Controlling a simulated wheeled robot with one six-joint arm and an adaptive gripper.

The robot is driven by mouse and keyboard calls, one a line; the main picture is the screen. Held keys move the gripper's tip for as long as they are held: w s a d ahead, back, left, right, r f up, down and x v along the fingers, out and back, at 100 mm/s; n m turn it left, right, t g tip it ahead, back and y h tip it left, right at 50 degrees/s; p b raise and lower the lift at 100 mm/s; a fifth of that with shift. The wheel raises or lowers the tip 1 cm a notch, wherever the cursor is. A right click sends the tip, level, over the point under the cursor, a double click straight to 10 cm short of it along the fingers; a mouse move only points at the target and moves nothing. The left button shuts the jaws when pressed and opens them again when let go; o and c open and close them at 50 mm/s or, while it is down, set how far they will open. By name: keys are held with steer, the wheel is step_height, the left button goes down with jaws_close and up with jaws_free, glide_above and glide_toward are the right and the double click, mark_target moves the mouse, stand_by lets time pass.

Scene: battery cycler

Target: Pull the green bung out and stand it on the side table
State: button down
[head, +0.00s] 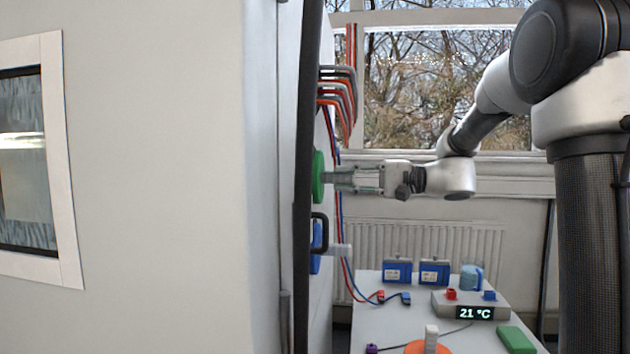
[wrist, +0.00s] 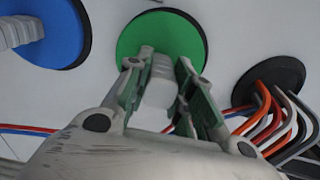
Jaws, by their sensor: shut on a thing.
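The green bung (head: 318,178) is a round green disc against the side wall of the large white cabinet. In the wrist view the green bung (wrist: 160,38) sits in a dark ring, with a pale ribbed grip sticking out. My gripper (head: 340,180) points left at it. In the wrist view my gripper (wrist: 163,88) has its green-padded fingers on either side of the grip and is shut on it. The side table (head: 385,325) stands low at the right of the cabinet.
A blue bung (wrist: 45,30) is beside the green one. Several cables (head: 340,95) leave a port nearby. The side table holds blue boxes (head: 397,271), a blue mug (head: 471,278), a temperature display (head: 470,305), a green block (head: 516,340) and an orange disc (head: 428,347).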

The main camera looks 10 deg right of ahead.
steer(key=shift+v, duration=0.8)
steer(key=shift+r+v, duration=0.1)
steer(key=shift+v, duration=1.2)
steer(key=shift+r+v, duration=0.15)
steer(key=shift+v, duration=1.15)
